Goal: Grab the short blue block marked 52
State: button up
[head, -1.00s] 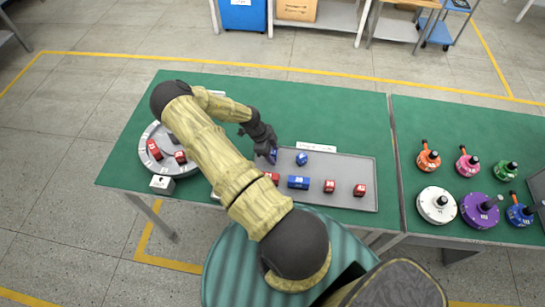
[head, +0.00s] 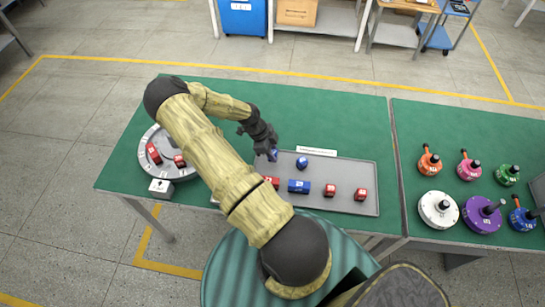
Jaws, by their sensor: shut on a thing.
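My gripper (head: 271,152) is over the back left part of the grey tray (head: 345,207). It is shut on a short blue block (head: 274,155), which is partly hidden by the fingers. The number on this block cannot be read. Another short blue block (head: 302,163) stands on the tray just to the right, apart from the gripper. A longer blue block (head: 298,186) lies nearer the front of the tray.
Red blocks (head: 330,190) lie along the tray's front. A round grey turntable (head: 150,142) with red blocks stands at the left, partly behind my arm. Coloured motor-like parts (head: 438,207) stand on the right table.

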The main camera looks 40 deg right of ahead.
aim_at(273, 151)
notch_tip(273, 151, up, 7)
jog(key=shift+r+b, duration=0.1)
jog(key=shift+b, duration=0.7)
jog(key=shift+a, duration=0.1)
